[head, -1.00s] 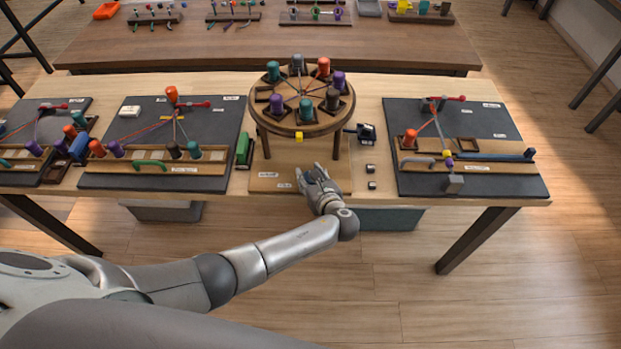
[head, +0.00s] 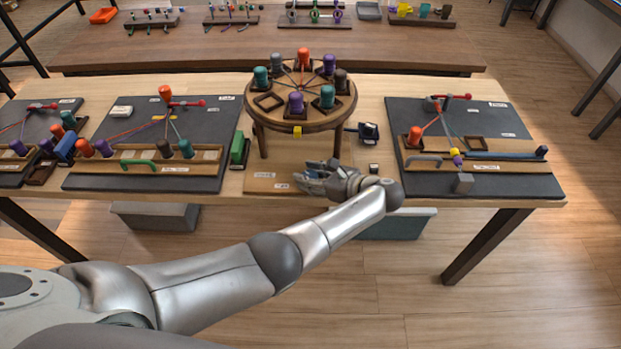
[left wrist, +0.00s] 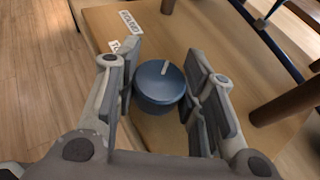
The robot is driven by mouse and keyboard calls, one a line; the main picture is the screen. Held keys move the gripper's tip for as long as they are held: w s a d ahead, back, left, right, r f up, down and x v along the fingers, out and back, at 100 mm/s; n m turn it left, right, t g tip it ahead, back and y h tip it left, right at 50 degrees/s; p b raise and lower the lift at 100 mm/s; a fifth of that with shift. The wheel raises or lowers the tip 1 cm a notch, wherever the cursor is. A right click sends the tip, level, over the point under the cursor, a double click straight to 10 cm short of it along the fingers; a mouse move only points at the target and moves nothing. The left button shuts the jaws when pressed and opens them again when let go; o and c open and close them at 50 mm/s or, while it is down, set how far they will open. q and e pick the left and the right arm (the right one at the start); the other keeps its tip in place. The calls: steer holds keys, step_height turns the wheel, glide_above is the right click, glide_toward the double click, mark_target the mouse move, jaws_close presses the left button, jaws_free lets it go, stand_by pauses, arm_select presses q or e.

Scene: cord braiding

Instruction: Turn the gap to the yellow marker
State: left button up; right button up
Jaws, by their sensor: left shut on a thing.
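The round wooden turntable (head: 300,120) stands on legs and carries teal, purple, orange, grey and dark bobbins in square holders. One holder is empty; this gap (head: 270,101) is at the front left. The yellow marker (head: 298,132) is at the front middle of the rim, to the right of the gap. My left gripper (head: 312,180) is low in front of the turntable. In the left wrist view its fingers are shut around a round blue knob (left wrist: 158,85) with a white line on top. The head view mostly hides the knob. My right gripper is in neither view.
Dark braiding boards lie left (head: 110,130) and right (head: 470,125) of the turntable. A green block (head: 239,150) and a small black device (head: 366,132) stand close beside it. The wooden base (head: 262,183) around the knob looks clear.

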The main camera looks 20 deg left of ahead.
arm_select(q)
steer(key=shift+r, duration=0.1)
steer(key=o, duration=1)
